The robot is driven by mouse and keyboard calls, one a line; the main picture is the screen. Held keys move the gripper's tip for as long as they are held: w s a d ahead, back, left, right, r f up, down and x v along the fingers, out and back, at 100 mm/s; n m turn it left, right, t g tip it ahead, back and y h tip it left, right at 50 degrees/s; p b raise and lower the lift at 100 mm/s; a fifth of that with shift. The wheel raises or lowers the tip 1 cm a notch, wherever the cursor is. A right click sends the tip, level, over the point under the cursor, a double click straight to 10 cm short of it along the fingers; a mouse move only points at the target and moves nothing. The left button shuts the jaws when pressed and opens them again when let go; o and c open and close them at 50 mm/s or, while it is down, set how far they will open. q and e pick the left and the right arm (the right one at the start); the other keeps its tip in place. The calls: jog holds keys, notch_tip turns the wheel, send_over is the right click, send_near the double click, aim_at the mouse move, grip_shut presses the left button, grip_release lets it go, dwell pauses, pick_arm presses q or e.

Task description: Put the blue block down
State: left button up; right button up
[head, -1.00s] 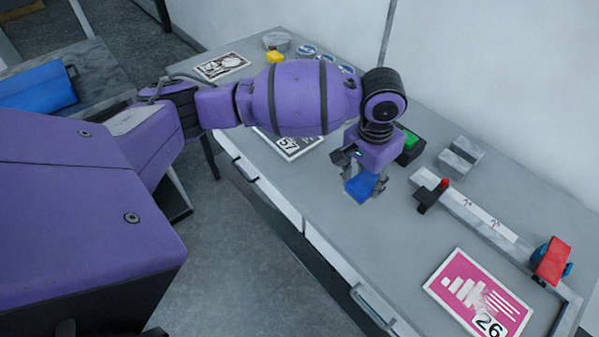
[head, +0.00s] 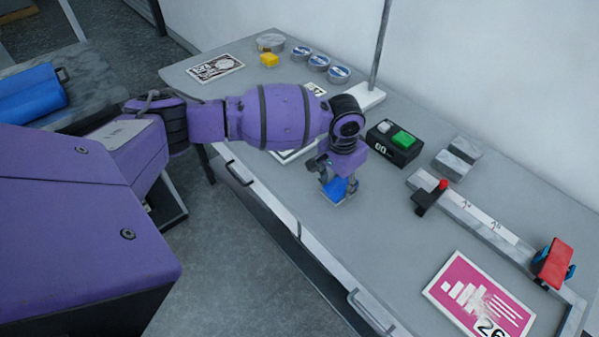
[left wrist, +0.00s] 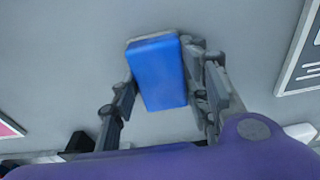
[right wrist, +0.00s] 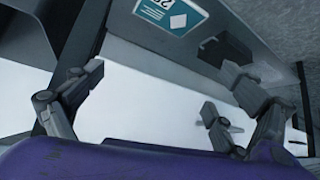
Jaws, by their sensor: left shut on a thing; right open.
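The blue block (head: 337,189) is between the fingers of my left gripper (head: 339,181), over the grey table near its front edge. In the left wrist view the blue block (left wrist: 159,72) sits between both fingers of the left gripper (left wrist: 160,85), which is shut on it. I cannot tell whether the block's underside touches the table. My right gripper (right wrist: 160,100) shows only in the right wrist view, open, with nothing between its fingers.
Right of the block are a black box with a green button (head: 395,142), grey blocks (head: 457,158), a rail with a red-tipped stop (head: 432,195), a red piece (head: 553,263) and a pink card (head: 478,297). Table around the block is clear.

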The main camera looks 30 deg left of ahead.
aim_at(337, 187)
pick_arm(q)
jog(key=shift+r, duration=0.15)
jog(key=o, duration=1.3)
jog(key=shift+w, duration=0.1)
notch_tip(337, 187, up, 12)
jog(key=s+p, duration=0.1)
jog(key=shift+s+a, duration=0.15)
jog(key=shift+s, duration=0.05)
